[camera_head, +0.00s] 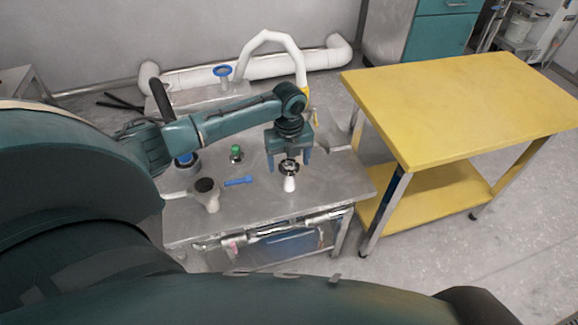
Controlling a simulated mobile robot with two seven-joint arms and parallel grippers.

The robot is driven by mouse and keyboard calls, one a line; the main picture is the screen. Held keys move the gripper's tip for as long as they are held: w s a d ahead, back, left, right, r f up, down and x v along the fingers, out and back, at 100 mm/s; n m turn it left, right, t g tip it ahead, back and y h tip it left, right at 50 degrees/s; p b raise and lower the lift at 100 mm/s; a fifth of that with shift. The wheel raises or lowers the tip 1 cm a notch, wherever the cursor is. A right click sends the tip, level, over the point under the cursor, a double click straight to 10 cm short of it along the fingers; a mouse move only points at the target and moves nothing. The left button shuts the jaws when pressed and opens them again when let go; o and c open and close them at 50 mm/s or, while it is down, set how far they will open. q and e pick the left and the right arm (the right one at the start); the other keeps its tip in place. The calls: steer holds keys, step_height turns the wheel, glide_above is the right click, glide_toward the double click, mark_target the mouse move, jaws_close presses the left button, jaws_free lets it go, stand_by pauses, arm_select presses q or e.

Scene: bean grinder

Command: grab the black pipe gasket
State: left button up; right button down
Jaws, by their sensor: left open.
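My left gripper (289,161) hangs fingers-down over the metal table, open, with its two blue fingers apart. Between and just below the fingers is a dark round ring (289,167), which looks like the black pipe gasket. It sits at the top of a small white pipe piece (289,185). I cannot tell whether either finger touches the ring. My right gripper is not in view.
On the metal table (258,210) are a dark-topped white funnel-like part (213,203), a blue tool (238,182) and a green-topped piece (235,152). White pipes (262,72) run behind. A yellow table (460,100) stands to the right.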

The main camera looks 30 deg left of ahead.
arm_select(q)
steer(key=shift+f, duration=0.25)
stand_by(0.4)
steer(key=shift+c, duration=0.3)
steer(key=c, duration=1)
